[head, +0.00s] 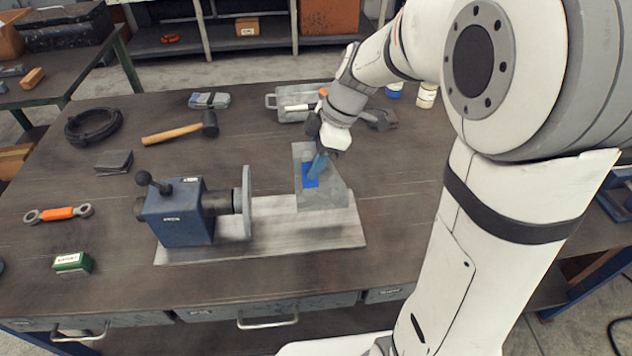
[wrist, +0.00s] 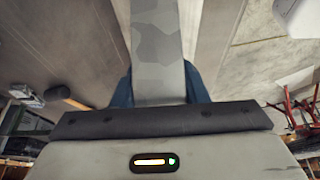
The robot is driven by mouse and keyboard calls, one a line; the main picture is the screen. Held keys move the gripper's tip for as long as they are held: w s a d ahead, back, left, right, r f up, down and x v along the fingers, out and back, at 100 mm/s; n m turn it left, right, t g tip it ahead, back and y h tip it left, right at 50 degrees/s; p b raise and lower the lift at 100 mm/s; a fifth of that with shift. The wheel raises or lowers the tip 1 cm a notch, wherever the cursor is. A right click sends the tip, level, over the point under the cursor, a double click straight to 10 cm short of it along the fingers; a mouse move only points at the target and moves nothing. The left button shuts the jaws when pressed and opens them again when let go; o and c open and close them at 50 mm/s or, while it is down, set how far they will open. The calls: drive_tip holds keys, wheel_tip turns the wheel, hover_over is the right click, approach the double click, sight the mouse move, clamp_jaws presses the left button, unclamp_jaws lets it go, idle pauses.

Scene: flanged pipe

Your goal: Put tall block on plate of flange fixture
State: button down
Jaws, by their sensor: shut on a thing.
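The flange fixture has a blue clamp housing (head: 180,216) with a black lever, an upright grey flange (head: 246,205) and a flat pale plate (head: 330,238) extending to the right. The tall block (head: 322,193) is grey with a slanted right edge and a bright blue patch on its front face. It is upright over the right part of the plate; whether its foot touches cannot be told. My gripper (head: 318,165) is shut on its upper part, coming from above right. In the wrist view the block (wrist: 158,55) is a mottled grey strip between the blue fingers.
A hammer (head: 183,129), a black cable coil (head: 92,125), an orange-centred link (head: 58,214) and a green box (head: 72,263) lie at left. A grey case (head: 290,108) lies behind. Bare table lies in front of the plate.

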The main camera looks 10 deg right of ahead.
drive_tip(key=shift+f, duration=2.95)
drive_tip(key=c, duration=0.8)
unclamp_jaws()
drive_tip(key=shift+s, duration=0.1)
drive_tip(key=shift+c, duration=0.2)
